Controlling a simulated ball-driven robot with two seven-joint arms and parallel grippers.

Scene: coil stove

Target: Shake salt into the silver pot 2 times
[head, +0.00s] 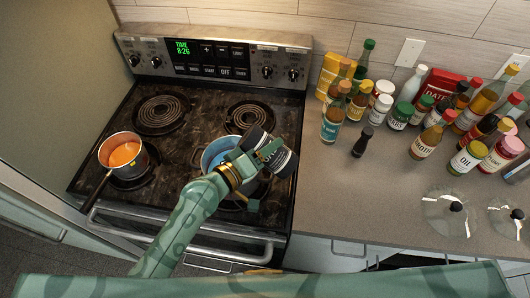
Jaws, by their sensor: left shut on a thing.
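The silver pot (145,159) with a dark handle stands on the front left burner and holds orange liquid (124,153). My left gripper (268,152) is above the blue pot (203,155) on the front right burner, to the right of the silver pot. It is shut on a dark cylindrical thing with a pale band, mostly hidden by the jaws. I cannot tell for sure that it is the salt shaker. My forearm and gripper hide much of the blue pot. My right gripper is not in view.
The two rear burners (161,112) are empty. Right of the stove, a small dark shaker (362,142) stands apart on the counter (330,205). Several bottles and jars crowd behind it. Two glass lids (437,212) lie at the counter's right front. The counter's left front is clear.

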